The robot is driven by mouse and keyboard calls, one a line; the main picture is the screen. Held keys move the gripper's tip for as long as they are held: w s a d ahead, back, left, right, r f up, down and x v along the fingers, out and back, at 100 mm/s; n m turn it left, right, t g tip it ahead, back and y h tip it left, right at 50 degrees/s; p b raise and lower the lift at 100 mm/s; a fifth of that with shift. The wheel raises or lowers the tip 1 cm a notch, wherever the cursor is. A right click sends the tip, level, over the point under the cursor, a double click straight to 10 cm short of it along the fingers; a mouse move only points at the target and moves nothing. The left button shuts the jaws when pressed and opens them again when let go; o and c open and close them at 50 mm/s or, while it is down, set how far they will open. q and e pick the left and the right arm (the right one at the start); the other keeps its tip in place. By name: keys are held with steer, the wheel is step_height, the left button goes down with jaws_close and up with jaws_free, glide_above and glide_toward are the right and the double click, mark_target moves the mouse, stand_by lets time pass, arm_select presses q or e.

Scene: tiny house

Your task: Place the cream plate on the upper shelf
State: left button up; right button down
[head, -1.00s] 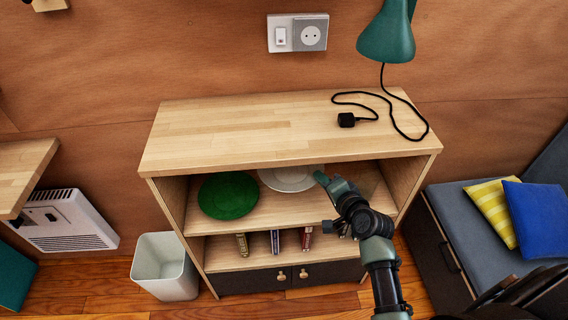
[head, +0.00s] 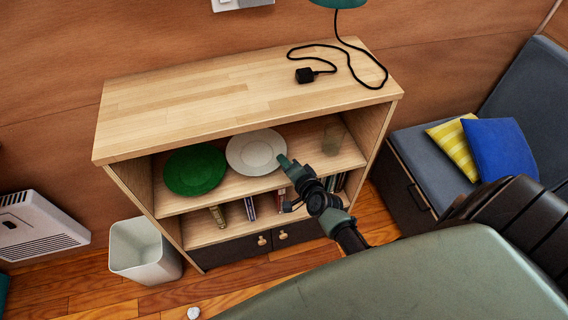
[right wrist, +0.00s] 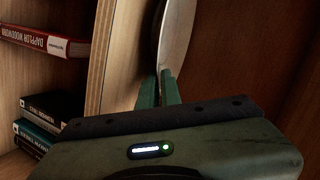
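The cream plate (head: 256,152) lies about level over the upper shelf (head: 228,187), right of a green plate (head: 195,170). I cannot tell whether its whole underside rests on the board. My right gripper (head: 286,163) is at its right front rim. In the right wrist view the cream plate (right wrist: 176,36) shows edge-on, its rim between the two close fingertips of the right gripper (right wrist: 160,88), close beside the shelf board (right wrist: 122,55). The right gripper appears shut on the rim. My left gripper is not in view.
A glass (head: 332,138) stands on the upper shelf at right. Books (head: 250,208) stand on the lower shelf; a red book (right wrist: 45,38) shows by the wrist. The cabinet top (head: 235,95) overhangs the plates. A white bin (head: 143,250) stands at left, a cushioned bench (head: 420,155) at right.

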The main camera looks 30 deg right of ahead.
steer(key=c, duration=1.9)
jaws_free()
steer(key=shift+r, duration=0.1)
steer(key=v, duration=1.2)
steer(key=s+a+f+n+g, duration=0.2)
steer(key=s+f+n, duration=0.15)
steer(key=f, duration=0.45)
steer(key=s+a+f+n+g+y, duration=0.1)
steer(key=s+a+f+n+g, duration=0.1)
steer(key=s+f, duration=0.45)
steer(key=s+a+f+n+g, duration=0.2)
steer(key=f+n, duration=0.1)
steer(key=f, duration=0.7)
steer(key=s+f+n+g, duration=0.2)
steer(key=s+f+n, duration=0.1)
steer(key=s, duration=0.4)
steer(key=s+f+n+g, duration=0.2)
steer(key=s+f, duration=0.4)
steer(key=s, duration=0.2)
steer(key=s+f+n+g+p, duration=0.1)
steer(key=s+f+n+g, duration=0.2)
steer(key=s, duration=0.5)
steer(key=shift+s+d+f+n+h, duration=0.1)
steer(key=shift+d+f+n+h, duration=0.2)
steer(key=shift+f, duration=0.4)
